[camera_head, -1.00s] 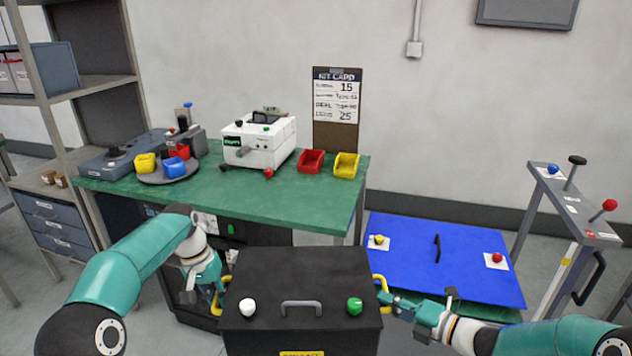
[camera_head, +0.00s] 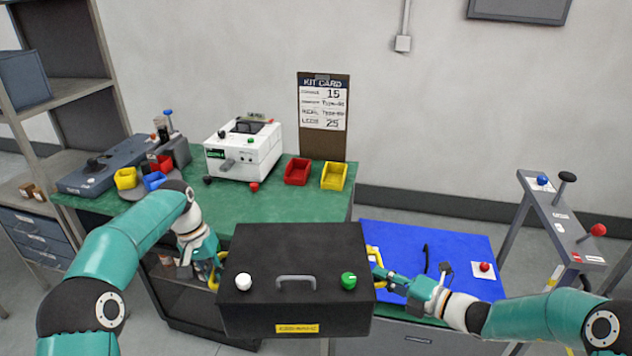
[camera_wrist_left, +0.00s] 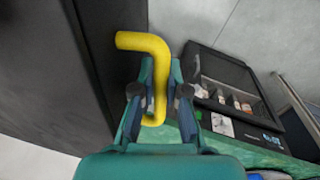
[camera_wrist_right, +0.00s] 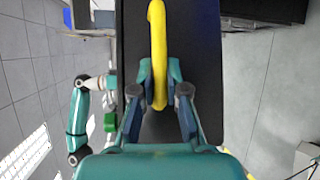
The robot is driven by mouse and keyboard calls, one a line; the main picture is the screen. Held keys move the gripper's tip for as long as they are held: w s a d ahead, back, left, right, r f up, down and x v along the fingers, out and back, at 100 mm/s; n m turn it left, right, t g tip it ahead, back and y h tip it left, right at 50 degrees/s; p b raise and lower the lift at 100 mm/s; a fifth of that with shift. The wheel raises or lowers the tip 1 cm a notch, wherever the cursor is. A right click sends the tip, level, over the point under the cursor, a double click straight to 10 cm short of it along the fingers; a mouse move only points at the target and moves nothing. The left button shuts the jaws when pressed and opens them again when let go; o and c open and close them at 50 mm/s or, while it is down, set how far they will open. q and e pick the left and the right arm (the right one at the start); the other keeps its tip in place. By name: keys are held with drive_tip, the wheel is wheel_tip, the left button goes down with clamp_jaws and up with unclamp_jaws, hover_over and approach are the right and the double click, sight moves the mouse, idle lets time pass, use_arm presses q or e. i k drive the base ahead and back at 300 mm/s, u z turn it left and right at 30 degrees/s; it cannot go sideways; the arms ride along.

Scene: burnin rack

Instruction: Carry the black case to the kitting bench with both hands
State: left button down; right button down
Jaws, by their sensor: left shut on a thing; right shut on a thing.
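The black case (camera_head: 295,262) is held level between my two grippers in the head view, in front of the bench. It has a grey top handle, a white knob, a green knob and a yellow label on its front. My left gripper (camera_wrist_left: 158,100) is shut on the yellow side handle (camera_wrist_left: 148,42) at the case's left. My right gripper (camera_wrist_right: 160,90) is shut on the other yellow side handle (camera_wrist_right: 156,30) at its right. The green-topped bench (camera_head: 262,203) stands behind the case, with the blue mat (camera_head: 400,245) on a lower surface to the right.
On the green bench stand a white instrument (camera_head: 243,150), a red bin (camera_head: 297,171), a yellow bin (camera_head: 334,176) and a kit card (camera_head: 323,116). A grey frame with knobs (camera_head: 560,225) stands at the right. The mat carries a black handle and a red knob (camera_head: 484,267).

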sight(299, 219)
drive_tip(key=i, duration=1.2)
drive_tip(key=u, duration=0.05)
